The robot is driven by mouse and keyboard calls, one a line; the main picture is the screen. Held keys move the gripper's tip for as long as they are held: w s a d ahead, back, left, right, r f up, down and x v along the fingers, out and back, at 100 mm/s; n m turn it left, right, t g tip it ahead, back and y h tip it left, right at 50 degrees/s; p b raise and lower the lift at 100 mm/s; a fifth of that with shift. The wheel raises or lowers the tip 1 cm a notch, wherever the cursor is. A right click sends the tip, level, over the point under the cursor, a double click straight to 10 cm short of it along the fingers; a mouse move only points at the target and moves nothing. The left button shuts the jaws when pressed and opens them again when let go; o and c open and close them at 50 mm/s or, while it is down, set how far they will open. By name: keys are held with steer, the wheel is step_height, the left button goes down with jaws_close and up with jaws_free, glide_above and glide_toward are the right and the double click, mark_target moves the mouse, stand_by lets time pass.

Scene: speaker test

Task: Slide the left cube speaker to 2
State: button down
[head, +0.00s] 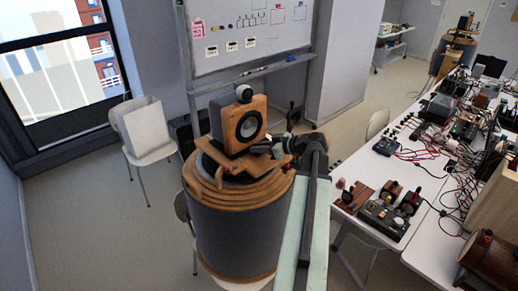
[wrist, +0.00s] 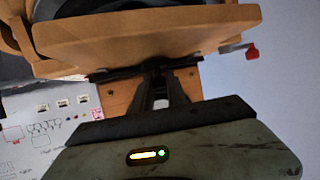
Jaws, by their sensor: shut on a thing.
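The wooden cube speaker (head: 229,124) has a black cone and a pale ball on top. It stands upright on the round wood-topped drum (head: 236,235), above flat wooden slats (head: 213,155). My gripper (head: 281,147) is at its lower right and is shut on a dark bar (wrist: 187,64), largely hidden by the fingers. In the wrist view, my gripper (wrist: 155,78) reaches under a wide wooden piece (wrist: 150,35), with a screwed wooden plate behind the fingers. No mark reading 2 is legible.
A cluttered white table (head: 375,170) with devices and cables stands to the right. A whiteboard (head: 250,35) and a white chair (head: 145,130) are behind. A red-tipped lever (wrist: 252,52) sticks out at right in the wrist view. Floor is free at left.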

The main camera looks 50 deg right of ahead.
steer(key=c, duration=1.3)
jaws_free()
steer(key=p+v, duration=0.3)
steer(key=v, duration=0.4)
steer(key=shift+s+d+r, duration=0.1)
steer(key=shift+s+r, duration=0.1)
steer(key=shift+s, duration=0.15)
steer(key=shift+f, duration=0.1)
